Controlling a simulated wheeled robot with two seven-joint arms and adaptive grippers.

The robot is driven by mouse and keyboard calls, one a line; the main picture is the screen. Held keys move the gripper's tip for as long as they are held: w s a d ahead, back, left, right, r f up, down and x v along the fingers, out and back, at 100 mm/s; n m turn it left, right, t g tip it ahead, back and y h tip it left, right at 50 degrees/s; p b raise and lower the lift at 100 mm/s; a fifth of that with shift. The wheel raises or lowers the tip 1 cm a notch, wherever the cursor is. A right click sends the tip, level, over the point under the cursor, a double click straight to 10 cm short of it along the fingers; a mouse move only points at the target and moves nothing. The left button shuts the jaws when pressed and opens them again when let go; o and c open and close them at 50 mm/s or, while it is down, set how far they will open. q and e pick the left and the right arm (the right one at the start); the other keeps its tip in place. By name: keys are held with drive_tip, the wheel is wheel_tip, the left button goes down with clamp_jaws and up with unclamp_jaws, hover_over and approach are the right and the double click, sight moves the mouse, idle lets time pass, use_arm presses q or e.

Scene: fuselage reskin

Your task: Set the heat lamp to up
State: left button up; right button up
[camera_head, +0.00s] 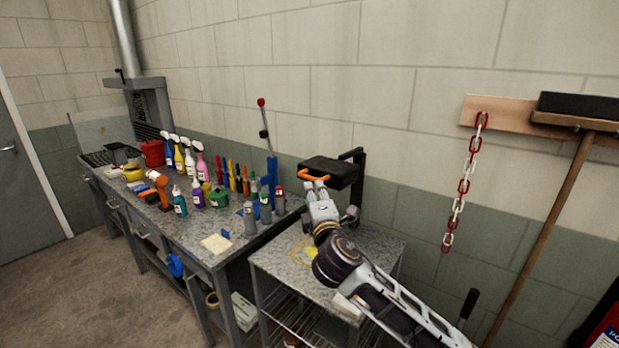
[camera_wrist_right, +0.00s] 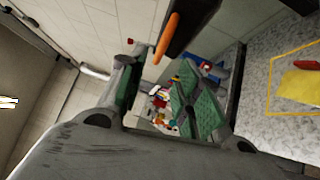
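The heat lamp (camera_head: 330,170) is a black box-shaped head on a black post (camera_head: 357,185) at the back of the small right-hand table. Its head sticks out roughly level over the tabletop, with an orange handle (camera_head: 313,178) at its front edge. My right gripper (camera_head: 317,187) is just below and in front of this handle. In the right wrist view, my right gripper (camera_wrist_right: 166,72) has its green-padded fingers apart. The orange handle (camera_wrist_right: 168,37) shows near the fingertips, with the black lamp head (camera_wrist_right: 195,22) beside it; contact cannot be told. My left gripper is not in view.
The long bench (camera_head: 184,232) at left holds spray bottles (camera_head: 199,163) and several tools. A yellow sheet (camera_head: 305,250) lies on the small table (camera_head: 283,263) under the lamp. A red-white chain (camera_head: 464,185) and a broom (camera_head: 545,215) hang at right.

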sight(310, 178)
drive_tip(key=shift+w+a+r+p, duration=0.15)
drive_tip(key=shift+w+a+p, duration=0.15)
drive_tip(key=shift+w, duration=1.25)
drive_tip(key=shift+w+a+r+p, duration=0.1)
drive_tip(key=shift+w+a+p, duration=0.15)
drive_tip(key=shift+w, duration=1.25)
drive_tip(key=shift+w+a+r+p, duration=0.2)
drive_tip(key=shift+w+p, duration=0.1)
drive_tip(key=shift+w, duration=1.25)
clamp_jaws()
